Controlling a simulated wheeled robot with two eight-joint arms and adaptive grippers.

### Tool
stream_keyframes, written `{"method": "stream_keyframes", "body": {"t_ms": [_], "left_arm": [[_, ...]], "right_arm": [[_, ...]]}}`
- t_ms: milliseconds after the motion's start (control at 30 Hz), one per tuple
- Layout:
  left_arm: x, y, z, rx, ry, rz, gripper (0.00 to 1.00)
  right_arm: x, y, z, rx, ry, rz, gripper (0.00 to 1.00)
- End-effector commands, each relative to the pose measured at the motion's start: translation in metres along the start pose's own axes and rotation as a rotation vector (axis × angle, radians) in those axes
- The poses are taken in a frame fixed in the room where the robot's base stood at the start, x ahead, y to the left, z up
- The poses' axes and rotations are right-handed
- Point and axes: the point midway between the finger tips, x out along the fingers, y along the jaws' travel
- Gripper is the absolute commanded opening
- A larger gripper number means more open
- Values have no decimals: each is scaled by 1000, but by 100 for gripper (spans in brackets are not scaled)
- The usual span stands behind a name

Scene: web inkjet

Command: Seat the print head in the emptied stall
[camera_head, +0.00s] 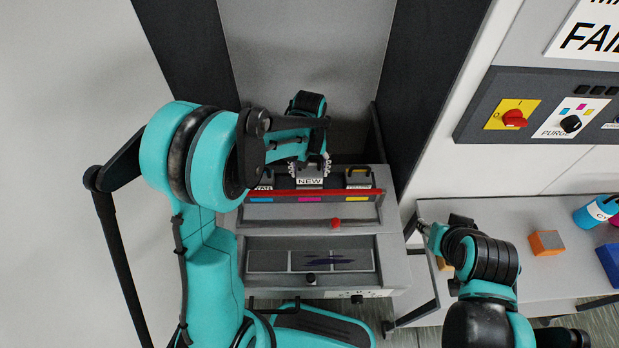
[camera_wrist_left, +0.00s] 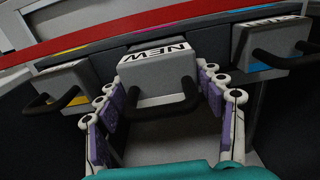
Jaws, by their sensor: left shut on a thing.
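The print head marked NEW (camera_head: 310,182) is at the middle, magenta-marked stall of the carriage (camera_head: 285,214), between two other heads. In the left wrist view, the print head (camera_wrist_left: 160,78) has a black handle towards me.
Neighbouring heads stand left (camera_head: 265,184) and right (camera_head: 358,178). A red bar (camera_head: 350,192) crosses in front of them. A tray with dark streaks (camera_head: 268,261) is below. The side table (camera_head: 510,267) holds an orange block (camera_head: 546,242) and a blue bottle (camera_head: 590,214).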

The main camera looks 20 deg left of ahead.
Motion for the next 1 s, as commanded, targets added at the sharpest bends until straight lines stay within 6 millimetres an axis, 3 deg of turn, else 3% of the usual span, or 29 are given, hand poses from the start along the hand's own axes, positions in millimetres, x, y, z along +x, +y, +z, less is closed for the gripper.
{"method": "stream_keyframes", "body": {"t_ms": [200, 600, 633, 667, 700, 1000], "left_arm": [[32, 0, 0, 0, 0, 0, 28], [38, 0, 0, 0, 0, 0, 28], [36, 0, 0, 0, 0, 0, 76], [36, 0, 0, 0, 0, 0, 84], [36, 0, 0, 0, 0, 0, 89], [35, 0, 0, 0, 0, 0, 89]], "right_arm": [[10, 0, 7, 0, 0, 0, 40], [12, 0, 9, 0, 0, 0, 40], [12, 0, 8, 0, 0, 0, 40], [11, 0, 8, 0, 0, 0, 40], [11, 0, 8, 0, 0, 0, 40], [11, 0, 7, 0, 0, 0, 40]]}}
